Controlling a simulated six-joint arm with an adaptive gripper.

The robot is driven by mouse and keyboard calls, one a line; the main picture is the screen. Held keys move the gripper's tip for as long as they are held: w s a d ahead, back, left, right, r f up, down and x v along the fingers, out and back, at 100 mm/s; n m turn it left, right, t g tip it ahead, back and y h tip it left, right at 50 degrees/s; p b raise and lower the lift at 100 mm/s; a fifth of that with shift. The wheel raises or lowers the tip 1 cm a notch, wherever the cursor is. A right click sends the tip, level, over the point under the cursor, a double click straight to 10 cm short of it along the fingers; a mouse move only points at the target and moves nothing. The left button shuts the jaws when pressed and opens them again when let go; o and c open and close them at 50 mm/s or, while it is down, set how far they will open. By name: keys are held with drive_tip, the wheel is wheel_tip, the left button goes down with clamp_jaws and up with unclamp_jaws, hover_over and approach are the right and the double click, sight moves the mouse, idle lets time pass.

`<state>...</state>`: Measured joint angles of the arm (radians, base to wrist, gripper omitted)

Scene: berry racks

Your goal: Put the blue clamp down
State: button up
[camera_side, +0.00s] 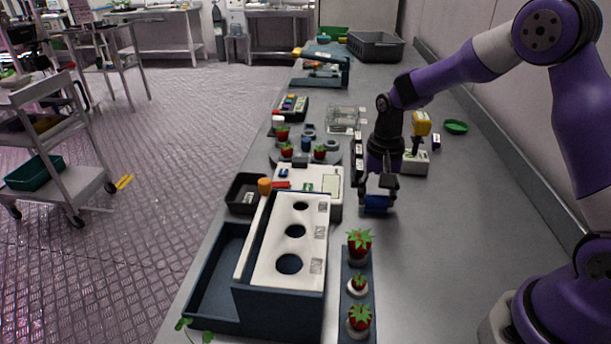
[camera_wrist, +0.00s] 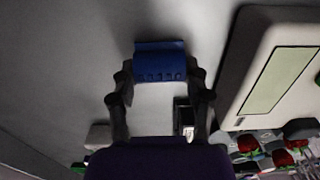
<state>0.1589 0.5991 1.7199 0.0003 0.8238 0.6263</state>
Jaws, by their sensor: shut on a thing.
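The blue clamp (camera_side: 376,204) is between the fingertips of my gripper (camera_side: 378,188), low over the grey bench in the side view. In the wrist view the blue clamp (camera_wrist: 161,61) lies across the tips of my gripper (camera_wrist: 160,80), with the two dark fingers on either side of it. My gripper is shut on the clamp. I cannot tell whether the clamp touches the bench.
A white device with a pale screen (camera_side: 331,183) stands just left of the gripper. A rack of strawberries (camera_side: 343,300) and a white box with round holes (camera_side: 313,262) are nearer the camera. The bench (camera_side: 440,240) to the right is clear.

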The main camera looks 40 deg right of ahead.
drive_tip(key=shift+f, duration=0.25)
drive_tip(key=shift+f, duration=0.1)
drive_tip(key=o, duration=0.8)
wheel_tip(320, 180, up, 12)
drive_tip(key=shift+s+a+r+n+t, duration=0.9)
drive_tip(key=shift+s+n, duration=0.6)
drive_tip(key=shift+s, duration=0.9)
drive_tip(key=shift+s+a+r+n+t, duration=0.9)
drive_tip(key=shift+s+n, duration=0.6)
drive_tip(key=shift+s, duration=0.85)
drive_tip(key=shift+s+a+r+n+t, duration=0.9)
drive_tip(key=shift+s+n, duration=0.6)
drive_tip(key=shift+s, duration=0.9)
